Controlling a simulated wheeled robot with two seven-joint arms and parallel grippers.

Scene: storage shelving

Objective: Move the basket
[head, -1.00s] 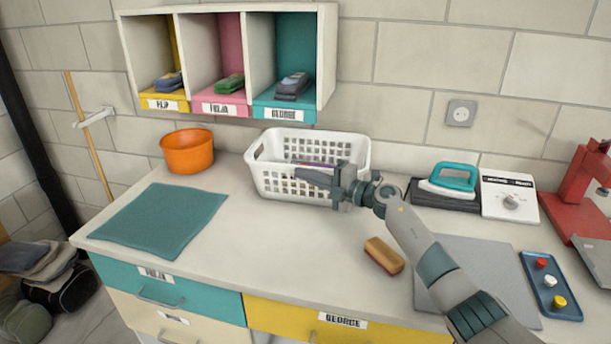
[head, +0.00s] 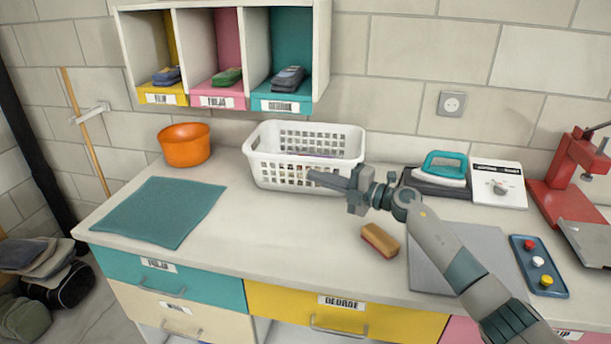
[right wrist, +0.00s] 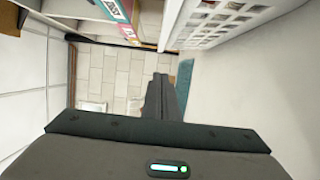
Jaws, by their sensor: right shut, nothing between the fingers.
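The white plastic basket (head: 350,142) stands upright on the counter against the back wall, with something thin and purple inside. My right gripper (head: 312,175) is in front of the basket's front wall, its fingers shut and pointing left. Whether it touches the wall cannot be told. In the right wrist view the shut fingers (right wrist: 160,95) hold nothing, and the basket's slotted wall (right wrist: 215,22) is at the top, beside them. My left gripper is not in view.
An orange bowl (head: 184,150) and a teal mat (head: 160,212) lie left of the basket. A brush (head: 380,240), an iron (head: 444,168), a grey board (head: 450,265) and a button tray (head: 540,270) are to the right. Cubbies (head: 322,55) hang above. The counter's front middle is clear.

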